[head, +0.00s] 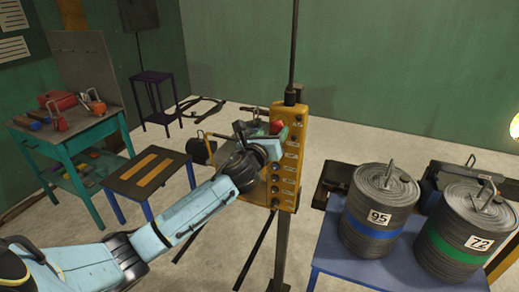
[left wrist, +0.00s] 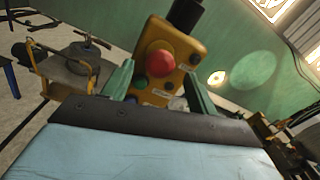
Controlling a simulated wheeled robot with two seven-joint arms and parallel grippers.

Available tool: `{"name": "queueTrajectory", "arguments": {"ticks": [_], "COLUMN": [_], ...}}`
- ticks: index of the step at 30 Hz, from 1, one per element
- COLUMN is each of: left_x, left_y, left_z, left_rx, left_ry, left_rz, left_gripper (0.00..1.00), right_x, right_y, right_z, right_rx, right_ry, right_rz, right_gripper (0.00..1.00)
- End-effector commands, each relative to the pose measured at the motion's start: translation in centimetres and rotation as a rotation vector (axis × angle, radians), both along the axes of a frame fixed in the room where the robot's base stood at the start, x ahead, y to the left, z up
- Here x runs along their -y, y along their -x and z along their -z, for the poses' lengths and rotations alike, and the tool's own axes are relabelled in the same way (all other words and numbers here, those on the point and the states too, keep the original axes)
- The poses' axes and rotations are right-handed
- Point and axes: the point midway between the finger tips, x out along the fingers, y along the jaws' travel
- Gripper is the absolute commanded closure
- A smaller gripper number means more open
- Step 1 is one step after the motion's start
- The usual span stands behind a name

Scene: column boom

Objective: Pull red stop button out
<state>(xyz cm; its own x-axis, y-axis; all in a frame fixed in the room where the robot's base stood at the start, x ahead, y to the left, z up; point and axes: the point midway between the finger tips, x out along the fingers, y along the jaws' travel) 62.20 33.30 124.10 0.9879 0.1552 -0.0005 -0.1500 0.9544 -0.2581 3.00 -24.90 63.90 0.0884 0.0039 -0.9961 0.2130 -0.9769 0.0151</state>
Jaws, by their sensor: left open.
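The red stop button (left wrist: 160,62) is a round red knob near the top of a yellow control box. In the left wrist view it lies between the two green fingers of my left gripper (left wrist: 160,85), apart from both as far as I can see. The yellow control box (head: 290,160) hangs upright on a post in the head view, with a column of dark and blue buttons below. The red button (head: 276,127) shows there at the box's upper left, partly hidden by my left gripper (head: 272,140). My left gripper is open. My right gripper is not in view.
A blue table (head: 345,262) at the right carries two grey ribbed canisters (head: 381,210) marked 95 and 72. A teal workbench (head: 75,135) with red tools stands at the left, near a small stool (head: 148,173). Pale floor lies behind the box.

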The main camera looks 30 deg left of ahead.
Motion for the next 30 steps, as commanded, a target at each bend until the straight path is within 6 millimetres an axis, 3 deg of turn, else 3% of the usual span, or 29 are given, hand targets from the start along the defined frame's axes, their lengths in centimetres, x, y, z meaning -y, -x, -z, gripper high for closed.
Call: {"name": "queueTrajectory", "arguments": {"ticks": [15, 21, 30], "left_x": [1.4, 1.6, 1.6], "left_y": [8.9, 10.3, 10.4], "left_z": [0.2, 0.1, 0.0], "left_rx": [-0.002, -0.001, -0.001], "left_ry": [-0.002, 0.000, 0.000], "left_rz": [0.001, 0.000, -0.001], "left_gripper": [0.41, 0.41, 0.41], "right_x": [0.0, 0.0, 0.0], "right_y": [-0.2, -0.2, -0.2], "right_z": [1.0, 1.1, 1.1], "right_rx": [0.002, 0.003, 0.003], "right_ry": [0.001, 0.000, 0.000], "right_rz": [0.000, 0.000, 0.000], "right_gripper": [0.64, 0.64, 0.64]}}
